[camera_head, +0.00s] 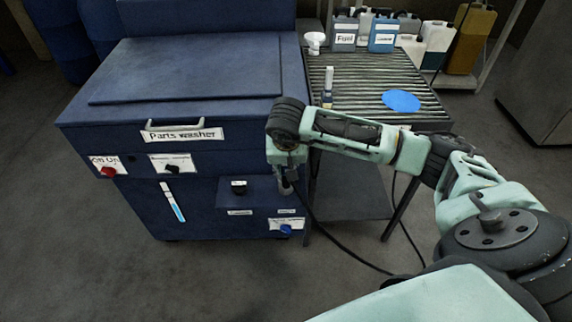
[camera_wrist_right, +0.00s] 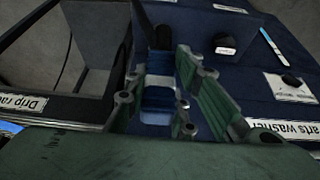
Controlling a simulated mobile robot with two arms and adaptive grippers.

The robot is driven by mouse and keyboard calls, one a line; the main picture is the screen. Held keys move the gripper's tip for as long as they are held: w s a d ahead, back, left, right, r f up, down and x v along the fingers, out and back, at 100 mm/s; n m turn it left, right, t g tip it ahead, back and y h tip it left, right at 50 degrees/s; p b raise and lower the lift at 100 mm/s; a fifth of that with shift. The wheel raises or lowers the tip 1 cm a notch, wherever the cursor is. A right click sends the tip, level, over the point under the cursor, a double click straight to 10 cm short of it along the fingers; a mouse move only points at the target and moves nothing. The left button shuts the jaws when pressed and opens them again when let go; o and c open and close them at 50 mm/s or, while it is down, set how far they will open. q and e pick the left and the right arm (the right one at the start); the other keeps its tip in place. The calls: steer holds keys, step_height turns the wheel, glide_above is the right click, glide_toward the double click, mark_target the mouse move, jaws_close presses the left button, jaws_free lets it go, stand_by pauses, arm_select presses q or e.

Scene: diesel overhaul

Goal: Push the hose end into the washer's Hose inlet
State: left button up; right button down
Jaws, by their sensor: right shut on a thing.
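The parts washer (camera_head: 150,110) is a dark blue box with a closed lid. I cannot tell which part is the hose inlet. My right gripper (camera_head: 286,186) points down at the washer's front right corner, just right of this fitting. My left gripper is out of view.
The drip rack (camera_head: 350,85) stands right of the washer, with bottles (camera_head: 383,32), a small bottle and a blue disc (camera_head: 401,101). The floor in front is clear.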

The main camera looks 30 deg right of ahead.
steer(key=shift+w+d+f, duration=0.15)
steer(key=shift+w+d, duration=0.1)
steer(key=shift+w, duration=0.05)
steer(key=shift+w+d+f, duration=0.1)
steer(key=shift+w+d, duration=0.1)
steer(key=shift+w, duration=0.05)
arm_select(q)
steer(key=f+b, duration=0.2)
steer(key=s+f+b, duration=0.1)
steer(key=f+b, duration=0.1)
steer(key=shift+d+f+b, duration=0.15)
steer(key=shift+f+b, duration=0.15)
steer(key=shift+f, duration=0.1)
arm_select(e)
steer(key=w+d+f, duration=0.3)
steer(key=w, duration=0.2)
steer(key=shift+w+d, duration=0.2)
steer(key=shift+w, duration=0.05)
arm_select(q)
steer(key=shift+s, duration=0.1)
arm_select(e)
steer(key=shift+f, duration=0.15)
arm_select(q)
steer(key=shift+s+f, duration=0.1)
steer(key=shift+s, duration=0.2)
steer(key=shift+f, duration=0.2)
arm_select(e)
steer(key=shift+f, duration=0.25)
